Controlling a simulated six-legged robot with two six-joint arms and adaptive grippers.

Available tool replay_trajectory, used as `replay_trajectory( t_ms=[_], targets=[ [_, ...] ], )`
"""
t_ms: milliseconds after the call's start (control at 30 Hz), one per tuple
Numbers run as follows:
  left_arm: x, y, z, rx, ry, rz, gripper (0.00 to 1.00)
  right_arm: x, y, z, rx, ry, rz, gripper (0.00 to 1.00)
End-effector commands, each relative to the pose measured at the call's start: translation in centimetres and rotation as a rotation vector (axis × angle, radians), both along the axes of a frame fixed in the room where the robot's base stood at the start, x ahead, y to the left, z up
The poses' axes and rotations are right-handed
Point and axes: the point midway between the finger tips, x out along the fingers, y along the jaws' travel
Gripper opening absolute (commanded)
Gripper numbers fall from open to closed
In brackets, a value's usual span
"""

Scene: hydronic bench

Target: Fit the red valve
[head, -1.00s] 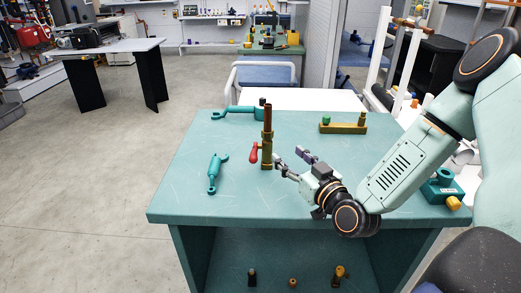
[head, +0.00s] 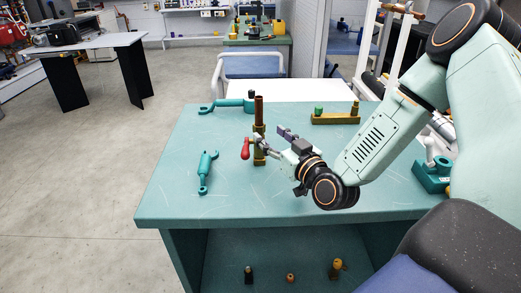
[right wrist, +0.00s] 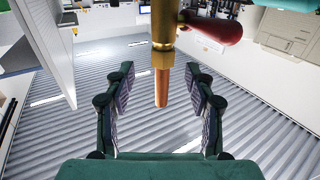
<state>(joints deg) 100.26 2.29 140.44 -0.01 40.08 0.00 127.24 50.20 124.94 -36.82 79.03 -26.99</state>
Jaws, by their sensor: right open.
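The red valve stands upright on the bench: a brass body (head: 260,157) with a red handle (head: 245,148) on its left side. A copper pipe (head: 259,107) rises from its top. My right gripper (head: 272,138) is open, just right of the valve, with one finger overlapping the brass body in the head view. In the right wrist view, the brass body (right wrist: 164,52) and red handle (right wrist: 215,27) are at the top. The copper pipe's end (right wrist: 161,88) shows between the spread fingers of my right gripper (right wrist: 160,90), touching neither in that picture. My left gripper is out of view.
The teal bench top (head: 230,205) has free room in front. A teal wrench-like tool (head: 207,172) lies left of the valve, another (head: 225,106) behind. A brass bar with a green cap (head: 335,118) lies back right; a teal block (head: 432,176) stands right. Small fittings (head: 337,267) sit below.

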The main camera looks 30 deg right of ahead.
Motion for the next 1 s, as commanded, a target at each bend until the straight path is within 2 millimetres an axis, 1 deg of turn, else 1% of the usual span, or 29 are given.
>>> replay_trajectory(
  t_ms=[100, 300, 400, 533, 700, 1000],
  targets=[
    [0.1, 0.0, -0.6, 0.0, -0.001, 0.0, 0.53, 1.4, 0.2, 0.0, -0.007, -0.003, 0.005, 0.55],
    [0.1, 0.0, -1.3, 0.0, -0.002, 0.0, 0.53, 4.1, 0.0, 0.0, -0.007, -0.002, 0.004, 0.55],
    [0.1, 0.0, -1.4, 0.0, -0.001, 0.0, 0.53, 4.9, 0.0, 0.1, -0.004, -0.002, 0.003, 0.55],
    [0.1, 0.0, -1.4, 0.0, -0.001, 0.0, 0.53, 5.3, 0.0, 0.2, -0.001, -0.002, 0.002, 0.55],
    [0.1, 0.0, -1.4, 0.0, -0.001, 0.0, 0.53, 5.3, 0.0, 0.2, -0.001, -0.002, 0.002, 0.54],
    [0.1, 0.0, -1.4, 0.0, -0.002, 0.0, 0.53, 5.3, 0.0, 0.2, -0.001, -0.002, 0.002, 0.28]
  ],
)
